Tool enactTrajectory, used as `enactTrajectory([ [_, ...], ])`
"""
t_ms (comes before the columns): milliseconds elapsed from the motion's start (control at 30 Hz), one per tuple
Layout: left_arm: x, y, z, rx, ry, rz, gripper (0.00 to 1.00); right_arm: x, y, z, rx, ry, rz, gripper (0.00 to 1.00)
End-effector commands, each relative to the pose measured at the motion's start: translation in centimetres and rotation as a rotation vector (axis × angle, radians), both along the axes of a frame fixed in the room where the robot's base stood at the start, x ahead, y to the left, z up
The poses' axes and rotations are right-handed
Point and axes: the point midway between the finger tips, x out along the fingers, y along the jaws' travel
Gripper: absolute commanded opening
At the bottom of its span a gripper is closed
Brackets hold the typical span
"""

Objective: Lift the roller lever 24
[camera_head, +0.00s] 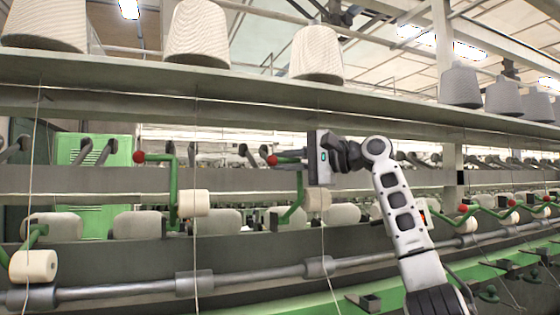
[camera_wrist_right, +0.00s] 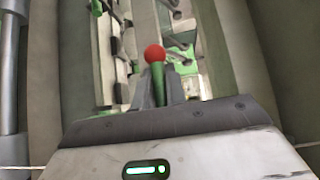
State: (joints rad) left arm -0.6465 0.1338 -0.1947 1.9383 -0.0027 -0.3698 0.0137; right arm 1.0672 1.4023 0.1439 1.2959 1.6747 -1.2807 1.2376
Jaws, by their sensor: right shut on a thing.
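A green roller lever (camera_head: 300,190) with a red ball knob (camera_head: 272,160) stands in the middle of the head view, with a pale roller (camera_head: 318,199) at its lower right. No number shows on it. My right gripper (camera_head: 289,157) reaches it from the right and is shut on the lever just below the knob. In the right wrist view, the red knob (camera_wrist_right: 154,53) sticks out past the fingers, and the green bar (camera_wrist_right: 158,82) lies between them. My left gripper is not in view.
A similar green lever (camera_head: 173,180) with a white roller (camera_head: 193,203) stands to the left. More red-knobbed levers line the frame at right. A long shelf (camera_head: 250,95) with yarn cones (camera_head: 318,55) runs above my right gripper. A grey shaft (camera_head: 250,277) runs below.

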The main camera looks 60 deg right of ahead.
Motion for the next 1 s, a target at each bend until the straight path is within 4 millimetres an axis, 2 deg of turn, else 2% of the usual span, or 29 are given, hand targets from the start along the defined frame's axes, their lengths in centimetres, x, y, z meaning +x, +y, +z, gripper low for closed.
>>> enactTrajectory([
  [167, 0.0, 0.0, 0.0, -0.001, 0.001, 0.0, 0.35, 0.0, -0.1, 0.3, 0.0, -0.01, -0.005, 0.0],
  [200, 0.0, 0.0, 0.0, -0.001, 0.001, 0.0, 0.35, 0.0, -0.1, 0.3, -0.001, -0.01, -0.006, 0.16],
  [267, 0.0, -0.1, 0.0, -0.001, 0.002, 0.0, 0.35, 0.0, -0.1, 0.3, -0.001, -0.01, -0.005, 0.33],
  [300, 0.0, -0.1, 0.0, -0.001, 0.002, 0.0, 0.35, 0.0, -0.1, 0.2, -0.001, -0.009, -0.005, 0.35],
  [567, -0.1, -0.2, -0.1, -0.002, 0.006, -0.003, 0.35, 0.0, -0.1, 0.1, 0.0, -0.006, -0.003, 0.35],
  [667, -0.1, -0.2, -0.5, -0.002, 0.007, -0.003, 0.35, -0.6, -0.2, 0.0, 0.0, -0.006, -0.004, 0.35],
  [767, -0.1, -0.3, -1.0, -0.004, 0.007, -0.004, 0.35, -1.9, -0.4, 0.0, -0.001, -0.008, -0.005, 0.35],
  [1000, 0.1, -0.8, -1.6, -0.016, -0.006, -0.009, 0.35, -7.5, -1.4, 0.2, -0.001, -0.01, -0.007, 0.35],
])
